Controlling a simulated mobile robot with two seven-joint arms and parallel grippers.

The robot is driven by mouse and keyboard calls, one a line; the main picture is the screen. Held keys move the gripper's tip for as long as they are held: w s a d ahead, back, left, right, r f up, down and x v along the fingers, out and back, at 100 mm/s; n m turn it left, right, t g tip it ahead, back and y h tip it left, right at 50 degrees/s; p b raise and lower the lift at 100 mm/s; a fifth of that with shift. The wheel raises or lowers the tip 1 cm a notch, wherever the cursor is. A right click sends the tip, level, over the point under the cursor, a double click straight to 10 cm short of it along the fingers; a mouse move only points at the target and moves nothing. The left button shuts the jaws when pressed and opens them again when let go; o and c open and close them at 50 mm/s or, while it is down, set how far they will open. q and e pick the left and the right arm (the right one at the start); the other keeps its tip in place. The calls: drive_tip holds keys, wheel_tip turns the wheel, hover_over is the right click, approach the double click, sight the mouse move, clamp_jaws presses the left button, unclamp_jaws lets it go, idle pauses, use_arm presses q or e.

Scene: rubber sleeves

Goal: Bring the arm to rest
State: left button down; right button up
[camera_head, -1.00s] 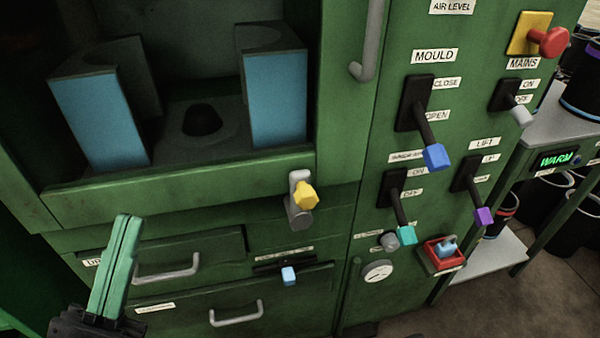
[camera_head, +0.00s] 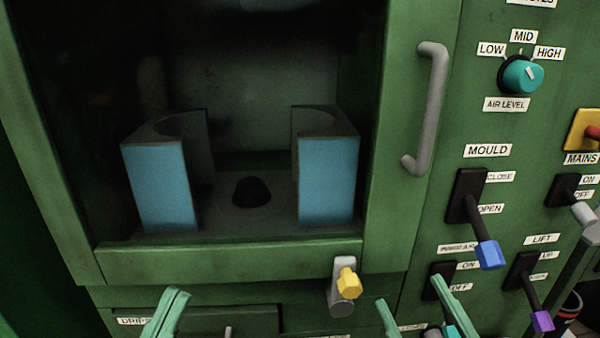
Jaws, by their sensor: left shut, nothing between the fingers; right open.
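My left gripper (camera_head: 165,314) shows at the bottom left as green fingers pressed together, with nothing between them. It is in front of the drawer area of the green machine (camera_head: 240,266). My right gripper (camera_head: 424,311) shows at the bottom right as two green fingers spread apart, empty. It is in front of the panel below the yellow-knobbed latch (camera_head: 347,283) and the mould lever (camera_head: 483,245). The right fingers partly cover a lower switch (camera_head: 439,280). Both wrists and arms are below the picture.
Two blue-faced mould halves (camera_head: 165,190) stand apart in the chamber, with a dark round plug (camera_head: 251,192) between them. A grey handle (camera_head: 433,110) sticks out at right. The air level dial (camera_head: 522,75), mains switch (camera_head: 577,200) and lift lever (camera_head: 530,290) line the panel.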

drive_tip(key=s+a+r+n+y, duration=0.2)
drive_tip(key=s+r+n+y, duration=0.3)
drive_tip(key=r+y, duration=0.15)
use_arm(q)
drive_tip(key=w+a+f+n+g+y+p, duration=0.2)
drive_tip(key=w+f+n+g+y+p, duration=0.2)
drive_tip(key=w+f+n+y+p, duration=0.8)
use_arm(e)
drive_tip(key=w+d+f+m+g+h+p, duration=0.35)
drive_tip(key=w+f+m+h, duration=0.4)
drive_tip(key=h, duration=0.25)
use_arm(q)
drive_tip(key=s+a+f+g+p, duration=0.1)
drive_tip(key=s+f+g+p, duration=0.3)
drive_tip(key=s+p, duration=0.2)
drive_tip(key=s+a+f+m+g+y+p, duration=0.1)
drive_tip(key=s+f+g+p, duration=0.3)
drive_tip(key=s, duration=0.4)
drive_tip(key=shift+g+p, duration=0.4)
drive_tip(key=shift+p, duration=0.45)
use_arm(e)
drive_tip(key=s+f+m+g+h, duration=0.2)
drive_tip(key=s+f+g, duration=0.6)
drive_tip(key=f, duration=0.5)
drive_tip(key=shift+s+d+f+m+g, duration=0.2)
drive_tip(key=shift+s+d+m+g, duration=0.2)
drive_tip(key=shift+s+m, duration=0.5)
drive_tip(key=shift+h, duration=0.25)
